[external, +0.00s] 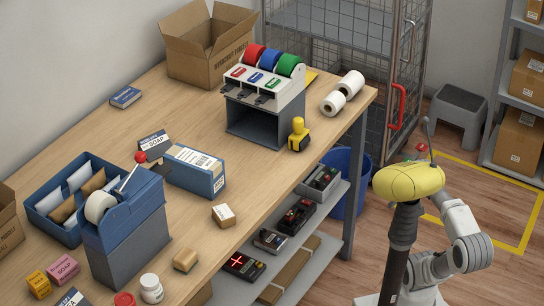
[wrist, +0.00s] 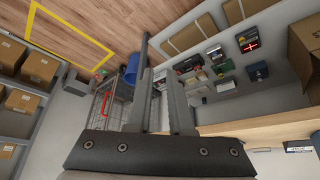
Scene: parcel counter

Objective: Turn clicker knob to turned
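I cannot single out the clicker knob in either view. Small dark devices sit on the shelf under the counter. One of them, a black device (external: 243,265) with a lit red cross, also shows in the wrist view (wrist: 249,40). Another dark device (external: 297,214) has red parts on top. A blue machine (external: 126,225) with a red-tipped lever stands on the counter. My gripper (wrist: 156,52) shows two grey fingers with a gap between them and nothing held. It is off the counter's right side, apart from the devices.
The wooden counter (external: 235,165) carries a tape dispenser (external: 265,95), boxes and paper rolls. A wire cage (external: 340,70) with a red handle stands behind its far end. A blue bin (external: 348,185) stands beside the shelf. Floor around my base is clear.

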